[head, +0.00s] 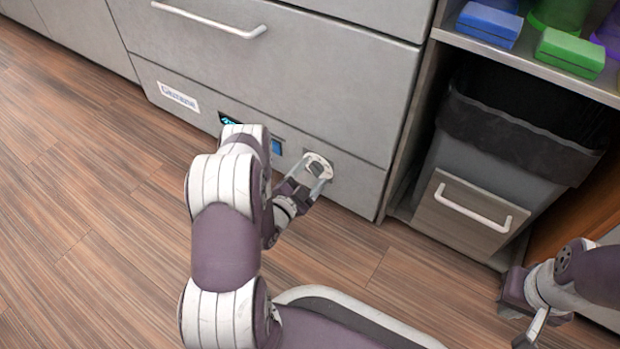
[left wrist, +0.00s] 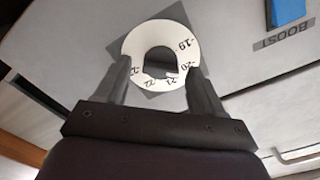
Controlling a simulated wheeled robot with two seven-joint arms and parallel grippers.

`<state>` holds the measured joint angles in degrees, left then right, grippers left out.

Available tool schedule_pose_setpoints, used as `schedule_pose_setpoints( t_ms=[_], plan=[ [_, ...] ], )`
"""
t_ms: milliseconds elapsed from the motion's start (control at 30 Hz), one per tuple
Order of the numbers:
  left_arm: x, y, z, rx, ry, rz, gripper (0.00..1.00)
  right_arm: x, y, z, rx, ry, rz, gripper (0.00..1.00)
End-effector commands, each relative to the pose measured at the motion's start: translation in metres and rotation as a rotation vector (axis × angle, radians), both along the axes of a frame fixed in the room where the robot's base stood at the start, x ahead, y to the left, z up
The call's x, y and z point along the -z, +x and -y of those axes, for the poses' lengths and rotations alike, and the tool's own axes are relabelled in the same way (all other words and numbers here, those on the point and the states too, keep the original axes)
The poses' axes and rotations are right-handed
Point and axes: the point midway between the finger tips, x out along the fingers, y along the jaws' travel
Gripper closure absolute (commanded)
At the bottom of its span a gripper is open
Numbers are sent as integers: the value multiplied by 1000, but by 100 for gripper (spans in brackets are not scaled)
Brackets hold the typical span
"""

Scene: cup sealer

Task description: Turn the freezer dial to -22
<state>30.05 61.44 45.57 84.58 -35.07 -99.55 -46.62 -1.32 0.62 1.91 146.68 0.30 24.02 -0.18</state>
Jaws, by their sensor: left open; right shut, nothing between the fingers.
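The freezer dial (head: 318,165) is a round white disc on the lower right of the grey freezer front. In the left wrist view the dial (left wrist: 160,29) shows dark numbers around its ring, including -19 and -20, and a dark knob (left wrist: 159,60) in its middle. My left gripper (head: 308,180) is at the dial. In the left wrist view the left gripper (left wrist: 160,72) is open, with one finger on each side of the knob. I cannot tell if they touch it. The pointer is not clear. My right gripper (head: 522,318) is shut and empty, low at the right.
A lit display (head: 230,119) is left of the dial, partly hidden by my left arm. A blue button (left wrist: 288,12) labelled BOOST shows in the left wrist view. A bin (head: 490,150) stands right of the freezer, under a shelf with coloured boxes. Wood floor lies open at left.

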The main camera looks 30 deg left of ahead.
Motion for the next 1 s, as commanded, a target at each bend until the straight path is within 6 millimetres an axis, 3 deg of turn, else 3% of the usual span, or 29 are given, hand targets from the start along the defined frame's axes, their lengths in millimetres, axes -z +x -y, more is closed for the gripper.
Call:
schedule_pose_setpoints(
  t_ms=[133,300,667,1000],
  plan=[
    [0,0,0,0,0,0,35,-1,0,0,0,0,0,100],
    [0,0,0,0,0,0,87,-1,0,0,0,0,0,100],
    [-1,-1,0,1,47,3,87,-5,0,0,0,0,0,100],
    [-2,-1,1,0,288,20,87,-24,0,0,0,0,0,100]
  ],
)
